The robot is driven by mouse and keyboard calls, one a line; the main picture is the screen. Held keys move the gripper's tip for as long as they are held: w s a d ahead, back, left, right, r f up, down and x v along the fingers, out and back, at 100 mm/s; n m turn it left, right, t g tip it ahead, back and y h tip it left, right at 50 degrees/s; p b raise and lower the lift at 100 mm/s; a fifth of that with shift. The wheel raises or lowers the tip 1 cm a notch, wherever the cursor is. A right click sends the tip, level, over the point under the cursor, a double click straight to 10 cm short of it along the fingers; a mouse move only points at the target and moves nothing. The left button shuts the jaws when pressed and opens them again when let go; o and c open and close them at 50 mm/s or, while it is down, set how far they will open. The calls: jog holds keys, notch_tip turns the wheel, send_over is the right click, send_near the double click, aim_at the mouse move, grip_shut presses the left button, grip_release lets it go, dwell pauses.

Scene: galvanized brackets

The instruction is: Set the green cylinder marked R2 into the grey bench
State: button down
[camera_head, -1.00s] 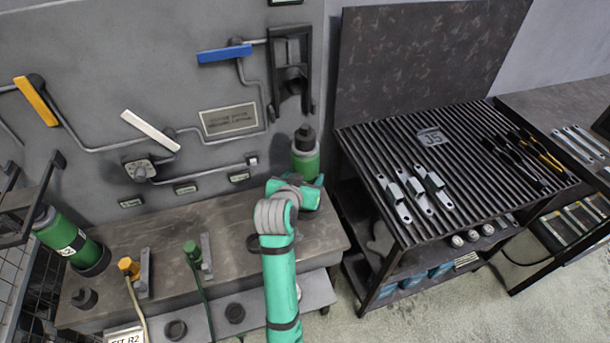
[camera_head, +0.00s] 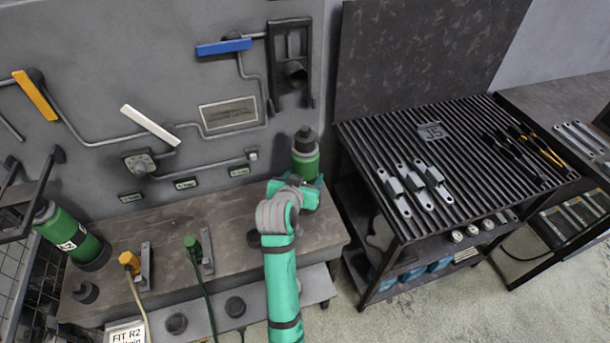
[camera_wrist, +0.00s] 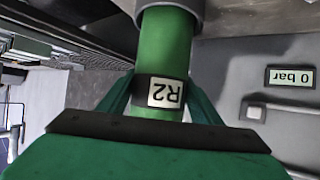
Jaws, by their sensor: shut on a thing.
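My gripper (camera_head: 307,193) is shut on a green cylinder with a dark cap (camera_head: 305,158), at the right end of the grey bench (camera_head: 170,232). In the wrist view the cylinder (camera_wrist: 165,55) stands between my fingers, and its white R2 label shows upside down. Its end at the picture's top meets a grey collar (camera_wrist: 168,12). My gripper and arm hide its lower part in the head view, so I cannot tell whether it touches the bench. A black bracket (camera_head: 288,65) is on the panel above it.
Yellow (camera_head: 130,262) and green (camera_head: 193,245) connectors with hoses stand between. A slatted table (camera_head: 440,150) with metal brackets is to the right.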

jog(key=c, duration=0.6)
grip_release()
jog(key=shift+c, duration=0.2)
jog(key=shift+o, duration=0.6)
jog(key=shift+f, duration=0.3)
jog(key=v, duration=1.1)
jog(key=shift+r, duration=0.1)
